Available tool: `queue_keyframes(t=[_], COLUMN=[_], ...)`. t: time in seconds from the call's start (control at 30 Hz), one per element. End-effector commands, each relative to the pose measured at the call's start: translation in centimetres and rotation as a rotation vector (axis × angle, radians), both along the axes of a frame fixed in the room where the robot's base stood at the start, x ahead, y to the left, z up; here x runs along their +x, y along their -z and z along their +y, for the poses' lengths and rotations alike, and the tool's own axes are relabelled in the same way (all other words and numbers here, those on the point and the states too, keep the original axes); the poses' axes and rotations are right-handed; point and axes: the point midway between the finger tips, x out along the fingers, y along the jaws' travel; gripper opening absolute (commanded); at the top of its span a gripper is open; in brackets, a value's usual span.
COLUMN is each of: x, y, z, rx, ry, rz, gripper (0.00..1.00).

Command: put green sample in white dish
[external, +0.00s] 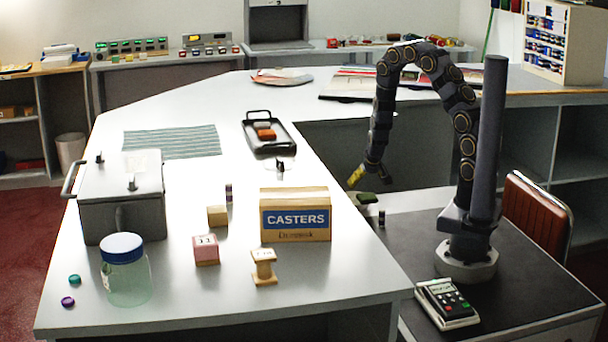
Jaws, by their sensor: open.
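A dark green piece (367,198), which looks like the green sample, lies near the right edge of the white counter, behind the casters box. A pale surface shows around and below it, but I cannot tell whether this is the white dish or the counter. My gripper (354,180), with yellow on it, points down just above and left of the green piece and looks apart from it. My gripper is open and holds nothing that I can see. No white dish stands out clearly; a small pale item (281,168) sits in front of the black tray.
A grey lidded box (122,200) is at left. The black tray (270,148) holds coloured blocks.

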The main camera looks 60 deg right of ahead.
Motion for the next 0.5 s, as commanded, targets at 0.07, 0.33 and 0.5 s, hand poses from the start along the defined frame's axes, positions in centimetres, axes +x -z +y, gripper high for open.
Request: queue_keyframes(t=[0.07,0.33,0.5], x=[-0.3,-1.6,-2.2], y=[-1.6,-6.0,-7.8], z=[0.4,1.7,2.3], rx=[-0.002,-0.004,0.0], ry=[-0.001,-0.001,0.001], rz=[-0.004,-0.006,-0.002], gripper=[0.81,0.81,0.81])
